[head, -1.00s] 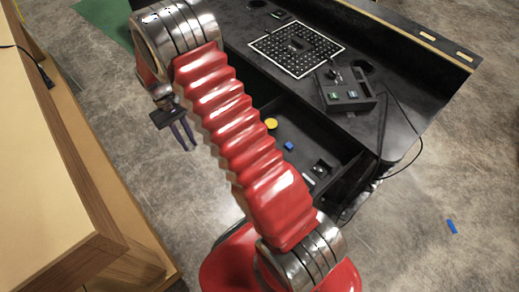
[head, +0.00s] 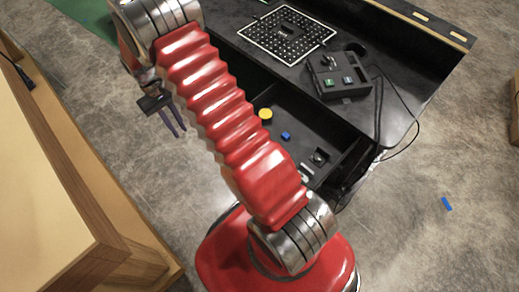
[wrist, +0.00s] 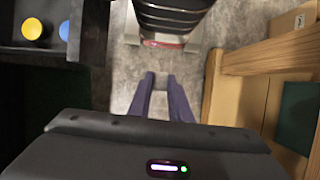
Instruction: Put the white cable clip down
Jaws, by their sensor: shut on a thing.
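My gripper (head: 180,134) hangs off the left of my red arm, over the grey floor between the wooden furniture and the black console. In the wrist view its two dark purple fingers (wrist: 159,76) point ahead with a narrow gap between them. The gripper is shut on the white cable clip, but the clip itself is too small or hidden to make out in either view. No surface touches the fingertips.
The black console (head: 395,110) has an open drawer with a yellow disc (head: 265,114), a blue block (head: 286,136) and a small pale piece. A control box (head: 340,82) and perforated board are on top. Wooden furniture (head: 60,200) stands left. A blue piece (head: 446,204) lies on the floor.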

